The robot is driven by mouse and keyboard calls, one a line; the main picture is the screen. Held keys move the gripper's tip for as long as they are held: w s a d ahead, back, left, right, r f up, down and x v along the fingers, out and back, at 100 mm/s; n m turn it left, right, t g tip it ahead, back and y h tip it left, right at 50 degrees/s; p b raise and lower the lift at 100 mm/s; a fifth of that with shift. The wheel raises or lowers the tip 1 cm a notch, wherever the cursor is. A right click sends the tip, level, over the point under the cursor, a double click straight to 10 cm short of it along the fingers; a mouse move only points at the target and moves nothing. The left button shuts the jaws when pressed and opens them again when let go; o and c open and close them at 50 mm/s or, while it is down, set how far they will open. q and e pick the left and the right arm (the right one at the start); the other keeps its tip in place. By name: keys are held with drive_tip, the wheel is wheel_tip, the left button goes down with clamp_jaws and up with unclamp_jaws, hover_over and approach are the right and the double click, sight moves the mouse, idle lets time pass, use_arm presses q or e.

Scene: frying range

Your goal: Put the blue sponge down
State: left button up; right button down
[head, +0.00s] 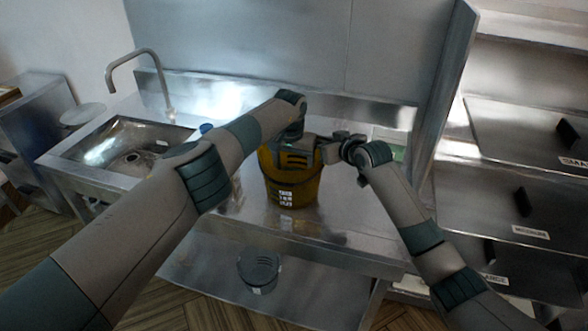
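A yellow bucket (292,190) with a white label stands upright on the steel counter. My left arm reaches in over the bucket, and its gripper (288,150) is at the bucket's top, mostly hidden by the wrist. My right gripper (334,150) is at the bucket's right rim, its fingers too small and dark to read. I cannot tell whether either gripper is holding something.
A steel sink (125,150) with a tap (140,62) is at the left. A small blue item (206,128) shows behind my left arm. Something green (397,152) lies on the right of the counter (340,215). Labelled steel drawers (515,205) stand at the right. A dark round item (260,270) sits on the lower shelf.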

use_arm(q)
drive_tip(key=o, duration=1)
drive_tip(key=shift+r, duration=0.1)
drive_tip(key=shift+r, duration=0.8)
use_arm(e)
drive_tip(key=shift+f, duration=0.1)
use_arm(q)
drive_tip(key=r, duration=0.3)
drive_tip(key=s+r, duration=0.1)
drive_tip(key=r, duration=0.7)
drive_tip(key=shift+s+a+r, duration=0.15)
drive_tip(key=shift+s+a, duration=0.15)
drive_tip(key=shift+s, duration=0.1)
use_arm(e)
drive_tip(key=c, duration=1.7)
unclamp_jaws()
